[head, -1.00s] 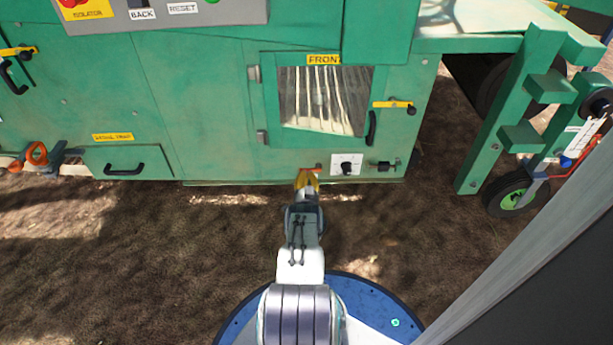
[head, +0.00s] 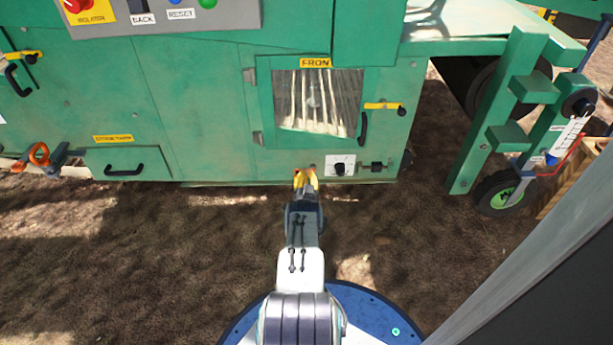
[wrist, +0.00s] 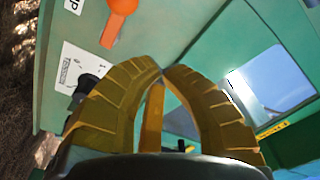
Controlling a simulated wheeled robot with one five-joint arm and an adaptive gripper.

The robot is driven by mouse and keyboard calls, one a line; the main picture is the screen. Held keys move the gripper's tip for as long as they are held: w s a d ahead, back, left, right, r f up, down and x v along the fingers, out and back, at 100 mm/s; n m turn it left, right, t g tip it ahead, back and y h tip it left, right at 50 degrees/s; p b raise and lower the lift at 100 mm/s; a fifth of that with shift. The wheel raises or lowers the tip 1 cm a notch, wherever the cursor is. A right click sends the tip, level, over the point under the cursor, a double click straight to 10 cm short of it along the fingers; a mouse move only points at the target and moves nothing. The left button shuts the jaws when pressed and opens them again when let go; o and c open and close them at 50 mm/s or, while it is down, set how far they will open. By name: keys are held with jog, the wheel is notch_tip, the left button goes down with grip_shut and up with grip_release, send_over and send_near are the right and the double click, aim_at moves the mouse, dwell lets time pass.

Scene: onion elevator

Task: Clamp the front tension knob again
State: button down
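The front tension knob (head: 340,170) is black and sits on a white scale plate (head: 347,159), low on the green machine under the "FRONT" window. The knob (wrist: 84,86) is partly behind my left finger in the wrist view. An orange lever (wrist: 116,22) shows above it, beside a white label ending in "P" that looks like the clamp label. My gripper (head: 305,173) has yellow fingers and is just left of the plate in the head view. In the wrist view my gripper (wrist: 162,72) has its fingertips together with nothing seen between them. It appears apart from the lever.
A black fitting (head: 376,167) is right of the plate. The window door (head: 262,105) above has a black handle (head: 363,128) and yellow latch (head: 383,106). A drawer (head: 130,162) is at left. A green leg (head: 480,145) and wheel (head: 503,195) stand at right. Bare ground lies in front.

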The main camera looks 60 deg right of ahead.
jog(key=p+v, duration=0.4)
jog(key=v, duration=0.4)
jog(key=shift+s+a, duration=0.2)
jog(key=shift+a, duration=0.15)
jog(key=shift+a, duration=0.1)
dwell(0.4)
